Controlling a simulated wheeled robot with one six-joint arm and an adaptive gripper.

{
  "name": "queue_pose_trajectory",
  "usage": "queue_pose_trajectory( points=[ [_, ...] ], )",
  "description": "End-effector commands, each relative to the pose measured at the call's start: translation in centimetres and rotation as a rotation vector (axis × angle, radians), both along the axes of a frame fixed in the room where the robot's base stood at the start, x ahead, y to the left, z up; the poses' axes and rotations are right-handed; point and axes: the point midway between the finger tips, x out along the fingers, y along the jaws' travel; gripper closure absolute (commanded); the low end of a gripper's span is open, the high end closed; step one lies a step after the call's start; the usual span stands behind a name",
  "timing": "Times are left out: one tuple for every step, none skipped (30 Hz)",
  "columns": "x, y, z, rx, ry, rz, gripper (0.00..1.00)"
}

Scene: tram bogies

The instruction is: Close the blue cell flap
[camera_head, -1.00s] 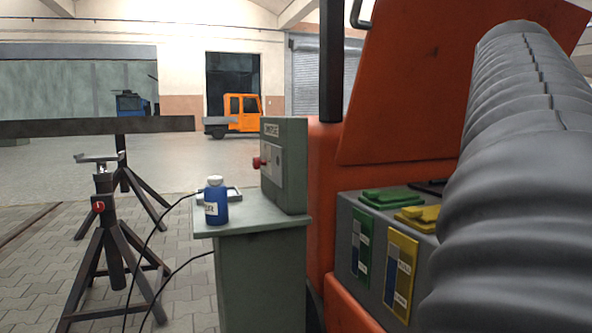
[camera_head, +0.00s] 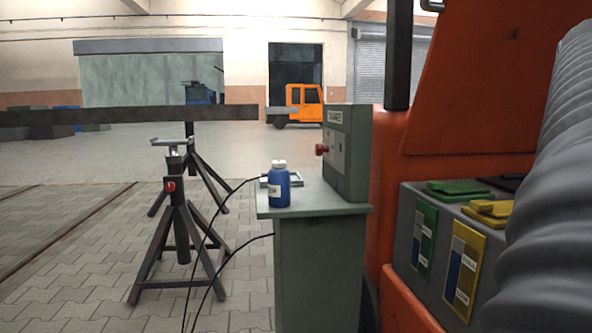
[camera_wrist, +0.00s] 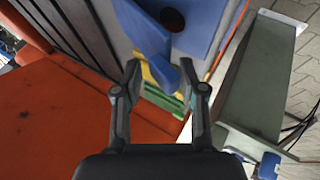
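In the wrist view a blue flap-like panel (camera_wrist: 195,25) with a dark round spot stands out at the top, beside another blue face (camera_wrist: 141,28). My gripper (camera_wrist: 160,72) has its fingers spread. A blue lower edge shows between or behind the fingertips; I cannot tell whether they touch it. Yellow (camera_wrist: 148,76) and green (camera_wrist: 172,102) parts show below. In the head view the grey battery box (camera_head: 404,225) has a green flap (camera_head: 457,188) and a yellow flap (camera_head: 488,210) lying on top. No blue flap shows there.
A grey ribbed shape (camera_head: 560,200) covers the head view's right side. The orange vehicle body (camera_head: 480,90) rises behind the box. A green-grey cabinet (camera_head: 318,270) with a blue bottle (camera_head: 279,188) stands left of it. A stand (camera_head: 180,220) is farther left on open paving.

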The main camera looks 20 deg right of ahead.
Motion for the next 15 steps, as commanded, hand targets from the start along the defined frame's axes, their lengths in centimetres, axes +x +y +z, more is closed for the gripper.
queue_pose_trajectory(
  points=[
    [0.0,0.1,0.2,-0.003,-0.002,0.003,0.59],
    [0.1,0.2,0.2,-0.004,-0.003,0.004,0.59],
    [0.1,0.2,0.3,-0.005,-0.003,0.005,0.59],
    [0.1,0.2,0.3,-0.006,-0.004,0.006,0.59],
    [0.1,0.3,0.4,-0.006,-0.005,0.006,0.59],
    [0.1,0.4,0.6,-0.007,-0.006,0.006,0.59],
    [0.0,0.5,0.7,-0.008,-0.006,0.006,0.59],
    [0.0,0.6,1.0,-0.009,-0.006,0.006,0.59],
    [-0.2,0.8,1.4,-0.01,-0.007,0.006,0.59],
    [-0.3,1.0,1.7,-0.01,-0.007,0.006,0.59],
    [-0.4,1.3,2.0,-0.01,-0.007,0.006,0.59],
    [-0.6,1.6,2.6,-0.011,-0.008,0.005,0.59],
    [-0.8,2.0,3.0,-0.011,-0.007,0.005,0.59],
    [-1.0,2.2,3.5,-0.011,-0.007,0.005,0.59],
    [-1.3,2.7,4.2,-0.01,-0.007,0.003,0.59]
  ],
)
